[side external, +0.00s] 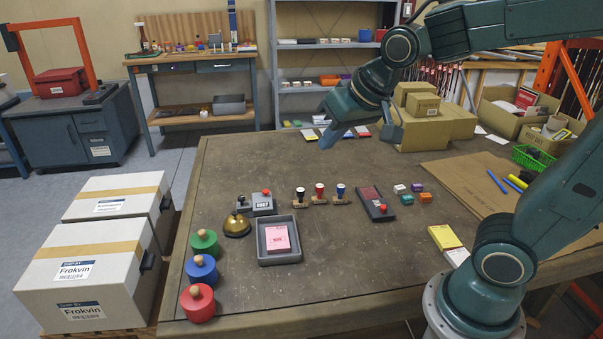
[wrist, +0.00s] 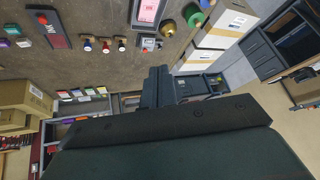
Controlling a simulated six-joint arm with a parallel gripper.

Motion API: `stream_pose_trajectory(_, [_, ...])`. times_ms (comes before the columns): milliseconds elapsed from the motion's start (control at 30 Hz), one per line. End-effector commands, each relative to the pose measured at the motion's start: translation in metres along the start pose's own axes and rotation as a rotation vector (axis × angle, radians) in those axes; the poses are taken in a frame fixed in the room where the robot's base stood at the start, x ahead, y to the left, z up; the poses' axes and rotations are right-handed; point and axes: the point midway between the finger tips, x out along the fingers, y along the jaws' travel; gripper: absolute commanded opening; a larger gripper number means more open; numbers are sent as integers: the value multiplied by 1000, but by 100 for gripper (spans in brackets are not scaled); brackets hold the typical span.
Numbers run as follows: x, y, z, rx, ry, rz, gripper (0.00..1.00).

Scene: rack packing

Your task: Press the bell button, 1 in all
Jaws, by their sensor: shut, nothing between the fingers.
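The bell (side external: 237,225) is a brass dome with a small button on top. It stands on the left part of the table, beside a grey tray and a grey device. It also shows in the wrist view (wrist: 168,28) near the top. My gripper (side external: 326,139) is shut and empty. It is held above the far part of the table, well apart from the bell, to its right and behind it. In the wrist view my fingers (wrist: 158,78) appear end to end, with nothing between them.
The grey tray (side external: 261,252) holds pink cards. A grey device (side external: 262,202) with a red knob, several stamps (side external: 320,192) and a dark red-faced box (side external: 375,203) stand nearby. Green (side external: 204,242), blue (side external: 201,267) and red (side external: 197,302) knobbed discs line the left edge. Cartons (side external: 422,125) stand at the back right.

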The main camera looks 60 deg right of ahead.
Motion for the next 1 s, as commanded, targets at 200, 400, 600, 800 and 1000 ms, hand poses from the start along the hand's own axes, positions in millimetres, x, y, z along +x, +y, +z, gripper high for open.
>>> stream_pose_trajectory(200, [31, -10, -30, 86, 25, 3, 0])
stream_pose_trajectory(400, [62, -18, -55, 165, 53, 3, 0])
stream_pose_trajectory(600, [96, -25, -76, 241, 80, 1, 0])
stream_pose_trajectory(800, [132, -32, -94, 315, 108, -2, 0])
stream_pose_trajectory(1000, [170, -38, -109, 388, 136, -9, 0])
